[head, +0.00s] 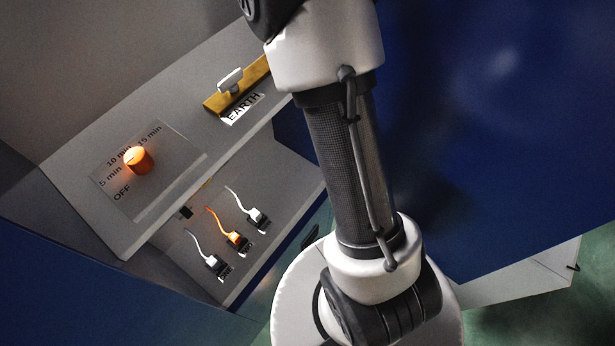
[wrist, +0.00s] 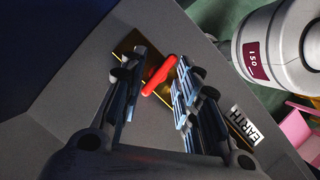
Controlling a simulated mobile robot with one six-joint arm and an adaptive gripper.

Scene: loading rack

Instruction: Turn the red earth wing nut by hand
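The red wing nut (wrist: 160,75) shows in the wrist view as a small red bar above a brass-coloured strip (wrist: 126,45). My gripper (wrist: 158,84) is open, with one finger on each side of the nut. The EARTH label (wrist: 244,126) lies to the right of the fingers. In the head view, the brass bar (head: 214,104) with a pale wing-shaped piece (head: 230,80) is beside the EARTH label (head: 241,108). My gripper and the red nut do not show there.
A lit orange knob (head: 139,160) marked with minutes and OFF stands on the sloping grey panel (head: 150,215). Below are white switches (head: 211,262) and an orange one (head: 236,240). A blue wall (head: 500,130) fills the right. A pink object (wrist: 299,130) shows in the wrist view.

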